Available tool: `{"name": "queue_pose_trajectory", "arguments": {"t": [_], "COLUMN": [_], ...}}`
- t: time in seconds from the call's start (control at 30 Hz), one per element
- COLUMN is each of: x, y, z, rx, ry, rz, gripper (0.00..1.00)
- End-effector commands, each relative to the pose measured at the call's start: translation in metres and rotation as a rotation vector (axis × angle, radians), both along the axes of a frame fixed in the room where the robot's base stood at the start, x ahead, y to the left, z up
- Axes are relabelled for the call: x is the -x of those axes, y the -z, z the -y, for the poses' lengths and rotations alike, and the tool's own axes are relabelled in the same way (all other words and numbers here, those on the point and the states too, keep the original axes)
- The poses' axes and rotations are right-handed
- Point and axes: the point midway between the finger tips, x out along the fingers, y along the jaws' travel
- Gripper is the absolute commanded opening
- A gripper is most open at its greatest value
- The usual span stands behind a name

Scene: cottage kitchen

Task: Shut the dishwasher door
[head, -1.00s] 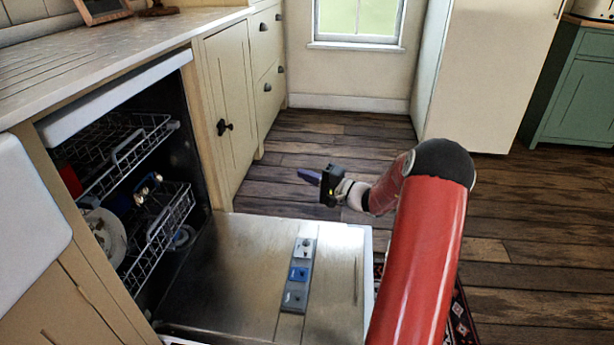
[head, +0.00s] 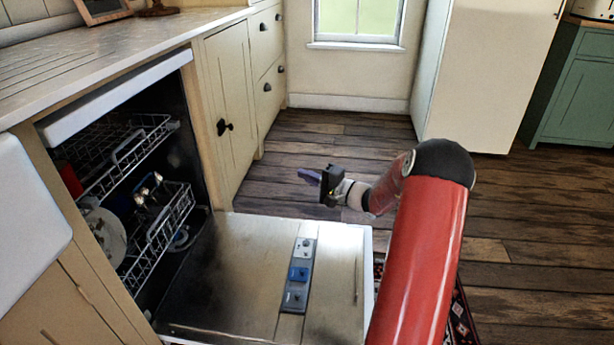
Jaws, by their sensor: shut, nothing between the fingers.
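The dishwasher door (head: 240,265) is folded fully down, its steel inner face up, with a detergent dispenser strip (head: 299,275) on it. The dishwasher (head: 185,135) stands open under the counter at the left. Its upper rack (head: 125,150) and lower rack (head: 160,240) are inside, with dishes and cutlery in them. My gripper (head: 308,177) is shut and empty. In the picture it appears above and beyond the door's far right corner, over the wooden floor, apart from the door. My red arm hides part of the door's right edge.
Cream cabinets (head: 230,110) with dark handles line the left side beyond the dishwasher. A patterned rug (head: 462,322) lies partly behind my arm. The wooden floor (head: 340,137) is clear towards the window wall. A tall cream unit (head: 490,75) stands at the back right.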

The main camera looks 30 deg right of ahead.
Motion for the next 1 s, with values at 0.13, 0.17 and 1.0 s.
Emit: {"name": "queue_pose_trajectory", "arguments": {"t": [0.13, 0.17, 1.0], "x": [0.0, 0.0, 0.033], "y": [0.0, 0.0, 0.003], "z": [0.0, 0.0, 0.023], "rx": [0.0, 0.0, 0.0], "ry": [0.0, 0.0, 0.003], "rz": [0.0, 0.0, -0.001], "gripper": [0.0, 0.0, 0.34]}}
